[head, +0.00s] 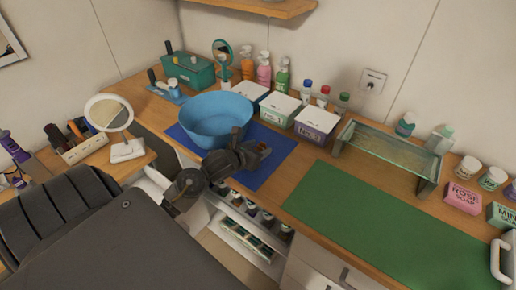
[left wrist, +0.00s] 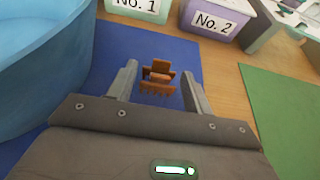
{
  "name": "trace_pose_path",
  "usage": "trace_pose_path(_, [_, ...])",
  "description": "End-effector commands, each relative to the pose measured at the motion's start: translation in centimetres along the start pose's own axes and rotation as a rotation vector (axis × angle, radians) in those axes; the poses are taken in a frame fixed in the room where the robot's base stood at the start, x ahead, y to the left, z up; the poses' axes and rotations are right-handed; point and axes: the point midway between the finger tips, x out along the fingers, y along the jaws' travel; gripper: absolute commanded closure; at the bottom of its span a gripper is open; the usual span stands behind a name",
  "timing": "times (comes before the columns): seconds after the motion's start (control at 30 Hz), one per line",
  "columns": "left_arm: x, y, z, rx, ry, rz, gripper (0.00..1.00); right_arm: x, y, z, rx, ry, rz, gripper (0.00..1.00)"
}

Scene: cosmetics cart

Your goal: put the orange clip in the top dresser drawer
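The orange clip (left wrist: 158,78) lies on the blue mat (left wrist: 185,62), between the two fingers of my left gripper (left wrist: 159,69) in the left wrist view. The fingers are open, with a gap on both sides of the clip. In the head view my left gripper (head: 264,150) is over the blue mat (head: 277,170), right of the blue bowl, and mostly hides the clip. Below the counter edge, an open drawer (head: 236,213) of the white dresser holds several small bottles, partly hidden by my arm. My right gripper is not in view.
A blue bowl (head: 215,117) stands close left of my gripper. White lidded boxes (head: 279,108) marked No. 1 and No. 2 stand behind. A glass shelf (head: 392,150) stands to the right. The green mat (head: 375,215) is bare. A round mirror (head: 109,113) stands at left.

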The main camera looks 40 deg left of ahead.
Motion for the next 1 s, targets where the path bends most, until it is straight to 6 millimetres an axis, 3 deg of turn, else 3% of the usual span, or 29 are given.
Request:
trace_pose_path(0.1, [0.0,0.0,0.0,0.0,0.0,0.0,0.38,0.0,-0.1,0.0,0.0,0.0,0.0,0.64])
trace_pose_path(0.47, [-0.8,0.1,-0.1,0.003,0.001,0.0,0.38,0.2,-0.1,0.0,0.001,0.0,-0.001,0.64])
trace_pose_path(1.0, [-10.6,0.0,-0.1,0.003,0.001,-0.001,0.38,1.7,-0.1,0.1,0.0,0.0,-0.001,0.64])
